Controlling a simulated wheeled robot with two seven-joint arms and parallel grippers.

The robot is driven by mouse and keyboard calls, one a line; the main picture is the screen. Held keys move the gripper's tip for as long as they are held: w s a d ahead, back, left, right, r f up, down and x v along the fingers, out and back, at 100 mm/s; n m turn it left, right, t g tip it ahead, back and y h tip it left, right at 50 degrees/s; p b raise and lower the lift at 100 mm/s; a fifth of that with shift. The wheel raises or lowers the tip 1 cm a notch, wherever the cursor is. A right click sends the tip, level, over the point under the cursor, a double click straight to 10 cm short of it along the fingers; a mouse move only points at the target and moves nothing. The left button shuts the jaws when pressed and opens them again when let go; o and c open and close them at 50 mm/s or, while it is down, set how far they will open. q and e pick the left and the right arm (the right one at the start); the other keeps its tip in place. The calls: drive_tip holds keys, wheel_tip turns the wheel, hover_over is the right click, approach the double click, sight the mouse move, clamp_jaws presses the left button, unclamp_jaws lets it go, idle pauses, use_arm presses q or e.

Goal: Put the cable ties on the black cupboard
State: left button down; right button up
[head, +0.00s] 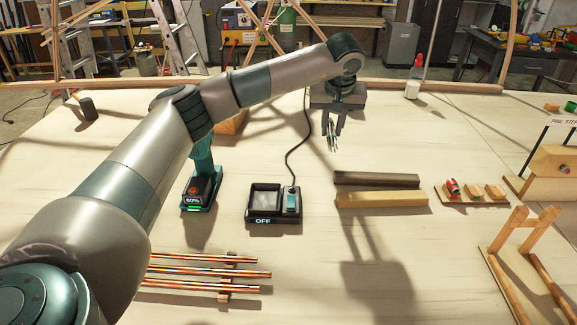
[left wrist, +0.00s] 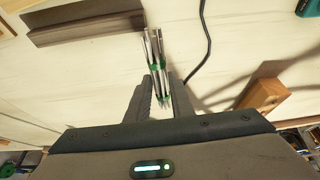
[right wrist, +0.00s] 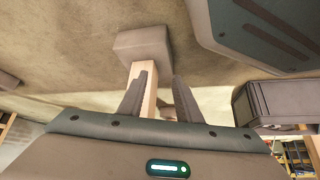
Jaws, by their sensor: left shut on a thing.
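My left gripper (head: 332,122) is shut on the cable ties (head: 333,143), a thin pale bundle with green bands. It holds them above the far middle of the workbench, behind the dark bar. In the left wrist view the bundle (left wrist: 155,52) sticks out beyond the fingertips. A tall dark cupboard (head: 445,28) stands on the floor beyond the bench; I cannot tell for certain that it is the black one. My right gripper (right wrist: 161,76) is open, with a wooden post behind its fingers; it does not show in the head view.
On the bench (head: 120,140) are a charger (head: 263,200) with a black cable, a teal power tool (head: 201,185), copper pipes (head: 215,272), a dark bar (head: 376,179) and a wooden bar (head: 382,199). A wooden frame (head: 530,260) stands at right. A white bottle (head: 412,88) stands near the far edge.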

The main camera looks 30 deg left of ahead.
use_arm(q)
drive_tip(key=shift+s+a, duration=0.1)
